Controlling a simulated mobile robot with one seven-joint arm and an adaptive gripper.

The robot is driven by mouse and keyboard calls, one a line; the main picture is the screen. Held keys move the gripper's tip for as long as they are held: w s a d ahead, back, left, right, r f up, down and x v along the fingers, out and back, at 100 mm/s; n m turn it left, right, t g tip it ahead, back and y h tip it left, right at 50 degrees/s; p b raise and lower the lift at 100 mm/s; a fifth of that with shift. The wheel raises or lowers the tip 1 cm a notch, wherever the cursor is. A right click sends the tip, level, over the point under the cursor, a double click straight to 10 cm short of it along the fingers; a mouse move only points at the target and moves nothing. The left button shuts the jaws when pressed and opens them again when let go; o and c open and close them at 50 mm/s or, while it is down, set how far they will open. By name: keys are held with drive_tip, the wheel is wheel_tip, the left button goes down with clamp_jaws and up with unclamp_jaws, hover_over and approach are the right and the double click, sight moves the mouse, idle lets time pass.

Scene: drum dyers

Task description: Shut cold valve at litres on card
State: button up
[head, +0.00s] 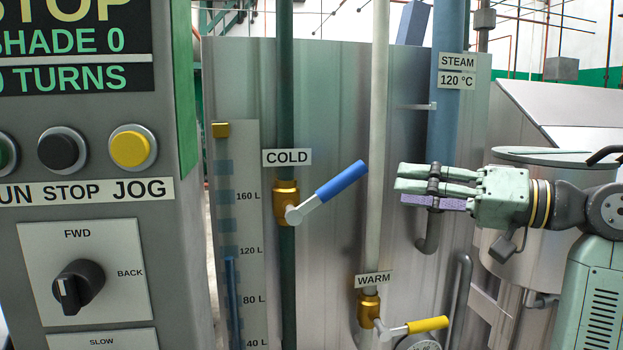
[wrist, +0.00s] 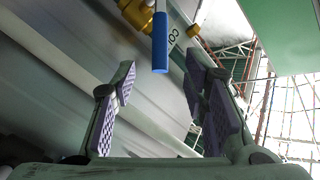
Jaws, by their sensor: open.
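The cold valve (head: 286,204) is brass on a dark green pipe, under a COLD label. Its blue lever (head: 341,181) slants up to the right, across the pipe line. My gripper (head: 400,188) is right of the lever, apart from it, pointing left. In the wrist view my gripper (wrist: 162,72) is open and empty, with the blue lever (wrist: 160,45) ahead between its purple-padded fingers. The litre gauge (head: 250,225) stands left of the pipe; its blue column (head: 230,300) tops out slightly below the 120 L label. No card is in view.
The warm valve (head: 369,308) with a yellow lever (head: 427,324) sits lower right on a pale pipe. A blue steam pipe (head: 444,120) runs behind my gripper. A control panel (head: 90,200) with buttons and a knob fills the left.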

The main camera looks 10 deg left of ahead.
sight(351, 183)
drive_tip(key=p+x, duration=0.3)
drive_tip(key=x, duration=0.8)
drive_tip(key=shift+w+a, duration=0.1)
drive_tip(key=shift+a, duration=0.3)
drive_tip(key=shift+c, duration=0.5)
clamp_jaws()
